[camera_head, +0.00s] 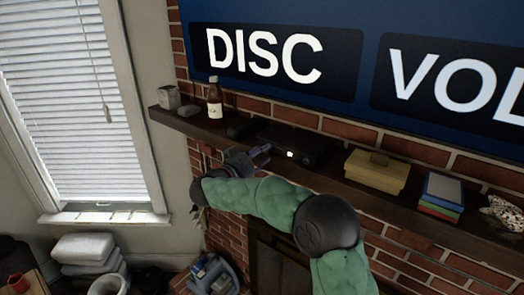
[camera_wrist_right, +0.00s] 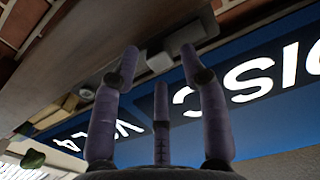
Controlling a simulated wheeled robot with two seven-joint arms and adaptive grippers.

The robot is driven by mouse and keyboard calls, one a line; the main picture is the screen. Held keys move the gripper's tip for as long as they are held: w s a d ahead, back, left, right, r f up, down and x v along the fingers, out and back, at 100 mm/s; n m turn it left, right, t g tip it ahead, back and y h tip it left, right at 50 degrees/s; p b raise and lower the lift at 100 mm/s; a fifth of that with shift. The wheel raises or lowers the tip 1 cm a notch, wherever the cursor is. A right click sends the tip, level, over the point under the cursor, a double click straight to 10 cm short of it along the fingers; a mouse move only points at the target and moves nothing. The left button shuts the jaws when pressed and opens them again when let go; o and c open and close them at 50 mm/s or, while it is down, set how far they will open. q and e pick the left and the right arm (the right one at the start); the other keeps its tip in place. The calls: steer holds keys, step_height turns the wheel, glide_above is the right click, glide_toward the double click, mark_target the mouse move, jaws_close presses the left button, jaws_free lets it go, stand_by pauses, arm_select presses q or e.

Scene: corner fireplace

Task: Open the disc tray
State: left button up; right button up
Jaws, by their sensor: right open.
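The disc player (camera_head: 301,146) is a flat black box on the mantel shelf below the screen in the head view. A small lit white button (camera_head: 290,154) shows on its front. No tray sticks out of it. My right gripper (camera_head: 262,156) is at the front left of the player, its fingers pointing toward it. In the right wrist view the gripper (camera_wrist_right: 159,52) is open and empty. A small pale block, which looks like the button (camera_wrist_right: 160,62), shows between the fingertips; I cannot tell whether they touch anything. My left gripper is not in view.
The mantel shelf (camera_head: 335,170) also bears a brown bottle (camera_head: 214,104), a yellow box (camera_head: 376,172), stacked books (camera_head: 442,195) and a shell-like ornament (camera_head: 502,212). The screen (camera_head: 445,30) with "DISC" and "VOL" labels hangs above. Brick wall lies below the shelf.

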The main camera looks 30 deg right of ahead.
steer(key=shift+w+d, duration=0.2)
steer(key=shift+d, duration=0.25)
jaws_close()
steer(key=v, duration=0.7)
steer(key=shift+p, duration=0.4)
jaws_free()
steer(key=shift+a, duration=0.1)
steer(key=shift+s, duration=0.1)
